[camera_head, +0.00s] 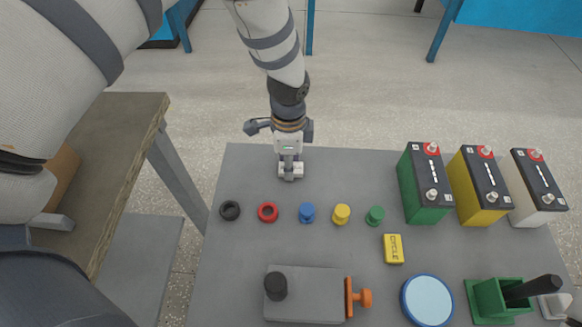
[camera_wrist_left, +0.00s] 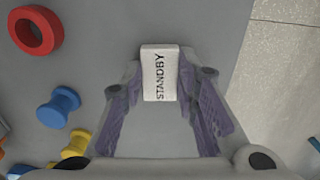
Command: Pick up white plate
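The white plate (camera_wrist_left: 158,75) is a small block marked STANDBY. In the left wrist view it sits between the tips of my left gripper (camera_wrist_left: 160,85), which meet its two long sides. In the head view my left gripper (camera_head: 290,169) is low over the far left part of the grey table, and the fingers mostly hide the plate there. The left gripper looks shut on the plate. I cannot tell whether the plate still touches the table. My right gripper does not show clearly in either view.
On the grey table (camera_head: 240,262) stand a black ring, a red ring (camera_head: 268,212) and blue, yellow and green spools. A yellow CYCLE plate (camera_head: 393,249), several batteries (camera_head: 427,190), a grey box (camera_head: 310,295) and a blue-rimmed disc (camera_head: 428,301) lie further right and nearer.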

